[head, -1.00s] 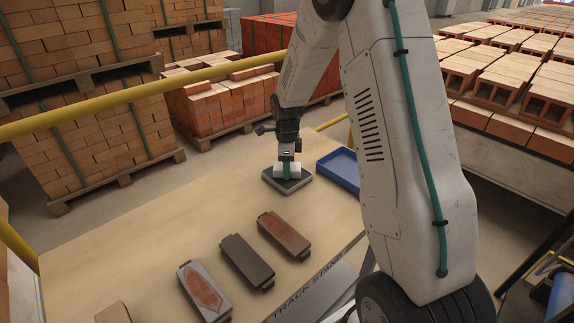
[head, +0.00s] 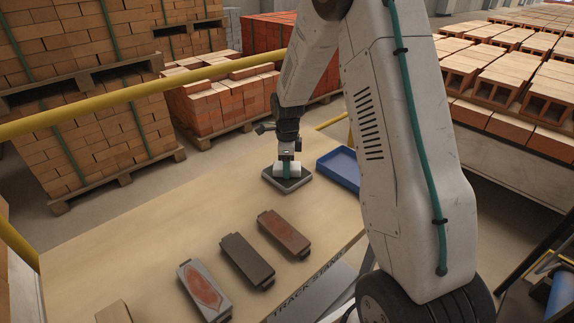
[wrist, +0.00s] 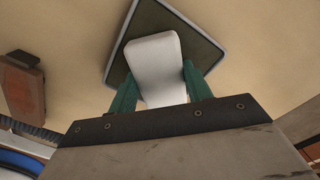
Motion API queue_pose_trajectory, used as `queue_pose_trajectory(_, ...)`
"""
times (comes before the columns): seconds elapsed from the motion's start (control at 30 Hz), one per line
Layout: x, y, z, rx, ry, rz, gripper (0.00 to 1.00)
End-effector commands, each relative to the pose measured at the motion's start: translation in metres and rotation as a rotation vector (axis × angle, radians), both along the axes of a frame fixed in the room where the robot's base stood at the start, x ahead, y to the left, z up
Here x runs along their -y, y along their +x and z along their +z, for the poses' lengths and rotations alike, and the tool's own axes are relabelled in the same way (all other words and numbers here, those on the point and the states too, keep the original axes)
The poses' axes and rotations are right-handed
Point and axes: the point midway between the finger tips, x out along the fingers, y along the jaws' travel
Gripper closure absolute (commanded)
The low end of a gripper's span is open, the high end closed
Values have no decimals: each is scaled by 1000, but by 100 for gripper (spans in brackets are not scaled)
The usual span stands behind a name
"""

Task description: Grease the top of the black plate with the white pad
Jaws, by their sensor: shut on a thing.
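My gripper (head: 287,172) is shut on the white pad (head: 281,170). The wrist view shows the white pad (wrist: 155,55) between its green fingers (wrist: 160,88). The pad is over a square dark-topped pad or shallow tray (head: 301,183) with a grey rim, which also shows in the wrist view (wrist: 203,50). I cannot tell whether they touch. A dark, near-black plate (head: 247,259) with end tabs lies flat at the front of the table, between two other plates and apart from my gripper. Its top looks plain.
A rusty-topped plate (head: 284,234) lies right of the dark plate. A grey plate with a red patch (head: 204,291) lies left. A blue tray (head: 340,168) stands at the table's right. A tan block (head: 114,312) is at the front left. The table's left-middle is clear.

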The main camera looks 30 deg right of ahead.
Motion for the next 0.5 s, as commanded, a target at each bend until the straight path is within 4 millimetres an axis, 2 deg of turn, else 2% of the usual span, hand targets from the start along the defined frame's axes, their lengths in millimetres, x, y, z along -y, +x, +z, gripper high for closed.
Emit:
queue_pose_trajectory(0.17, 0, -1, 3, -1, 0, 0, 69)
queue_pose_trajectory(0.5, 0, 0, 31, 1, -1, 0, 69)
